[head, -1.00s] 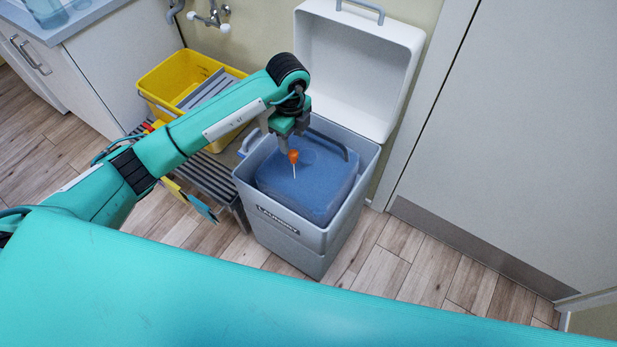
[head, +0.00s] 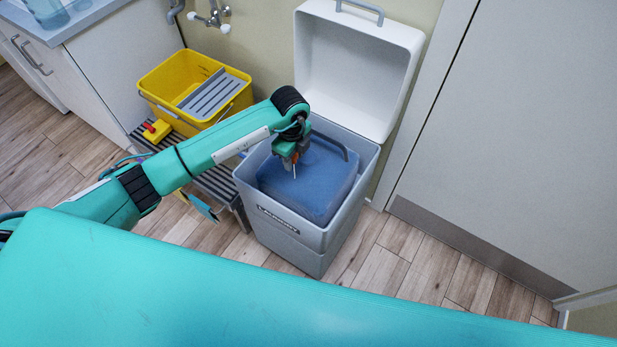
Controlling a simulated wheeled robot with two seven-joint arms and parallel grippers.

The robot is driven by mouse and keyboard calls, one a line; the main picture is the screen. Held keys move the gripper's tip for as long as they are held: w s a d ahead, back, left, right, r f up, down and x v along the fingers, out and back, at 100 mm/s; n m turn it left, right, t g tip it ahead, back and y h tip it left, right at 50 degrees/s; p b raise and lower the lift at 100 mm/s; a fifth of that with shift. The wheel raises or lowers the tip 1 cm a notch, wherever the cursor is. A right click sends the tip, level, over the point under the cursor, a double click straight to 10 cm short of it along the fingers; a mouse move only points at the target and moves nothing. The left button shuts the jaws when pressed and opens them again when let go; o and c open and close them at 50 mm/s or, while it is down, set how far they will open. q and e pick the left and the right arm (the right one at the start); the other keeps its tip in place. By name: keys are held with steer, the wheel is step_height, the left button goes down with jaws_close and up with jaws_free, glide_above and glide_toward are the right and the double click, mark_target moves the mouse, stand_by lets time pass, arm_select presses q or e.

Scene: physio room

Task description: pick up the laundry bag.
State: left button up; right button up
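The blue laundry bag (head: 318,192) sits inside the grey laundry bin (head: 292,233), filling most of its opening. A small orange piece with a white cord end stands up from the top of the bag. My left gripper (head: 289,163) points down over the bag, with its fingers at the orange piece and partly hiding it. Whether the fingers are open or closed on it is too small to tell. A grey-blue curved handle (head: 331,146) shows behind the gripper. My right gripper is not in view.
The bin's white lid (head: 352,70) stands open against the wall. A yellow bucket (head: 160,83) stands left of the bin on a slatted grey rack (head: 221,184), close under my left arm. A door (head: 510,150) is at right. Wooden floor (head: 400,262) is clear at the bin's right.

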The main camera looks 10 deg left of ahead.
arm_select(q)
jaws_close()
stand_by(1.1)
